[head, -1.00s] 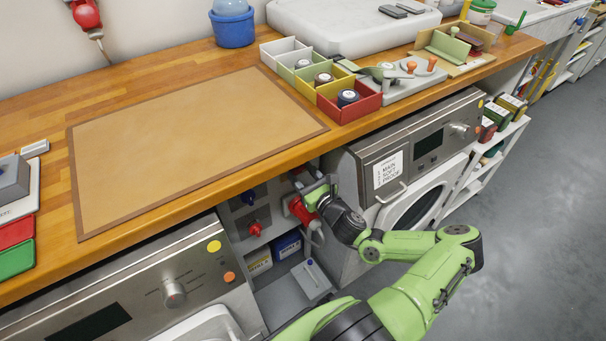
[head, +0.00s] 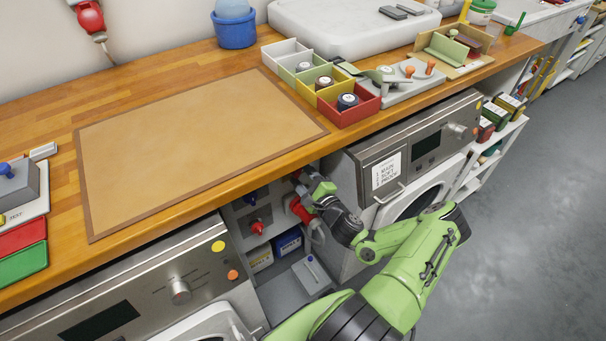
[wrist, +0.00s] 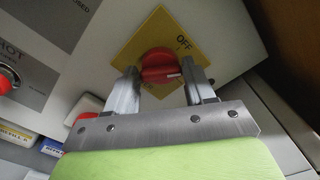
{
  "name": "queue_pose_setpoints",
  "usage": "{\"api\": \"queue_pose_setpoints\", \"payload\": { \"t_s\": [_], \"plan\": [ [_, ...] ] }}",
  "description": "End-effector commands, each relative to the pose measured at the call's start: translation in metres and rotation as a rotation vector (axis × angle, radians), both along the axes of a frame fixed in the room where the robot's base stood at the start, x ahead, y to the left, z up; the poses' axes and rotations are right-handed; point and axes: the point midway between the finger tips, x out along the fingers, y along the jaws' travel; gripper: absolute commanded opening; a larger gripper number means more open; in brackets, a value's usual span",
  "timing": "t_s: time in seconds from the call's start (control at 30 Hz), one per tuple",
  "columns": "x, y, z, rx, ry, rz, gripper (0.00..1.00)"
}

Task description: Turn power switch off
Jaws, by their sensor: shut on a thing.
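The power switch is a red rotary knob (wrist: 158,66) on a yellow plate (wrist: 136,38) marked OFF, seen in the wrist view. A pale mark shows on the knob's lower right side, and the OFF word sits above and to the right of it. My gripper (wrist: 160,82) has one finger on each side of the knob and is shut on it. In the head view my gripper (head: 310,188) reaches under the worktop, between the two machines, and the switch cannot be made out there.
The wooden worktop (head: 160,212) overhangs the recess. A red plug-like fitting (head: 299,210) is close below my gripper, with a blue knob (head: 249,199) and a red knob (head: 257,227) to the left. The right machine's front (head: 372,172) stands close beside my arm.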

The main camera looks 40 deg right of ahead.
Motion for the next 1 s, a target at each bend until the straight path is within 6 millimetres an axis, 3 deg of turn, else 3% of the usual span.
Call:
{"api": "queue_pose_setpoints", "payload": {
  "t_s": [0.5, 1.0],
  "plan": [
    [0.0000, 0.0010, -0.0011, -0.439, 0.027, 0.001, 0.23],
    [0.0000, 0.0011, -0.0029, -0.610, 0.036, 0.002, 0.23]
  ]
}}
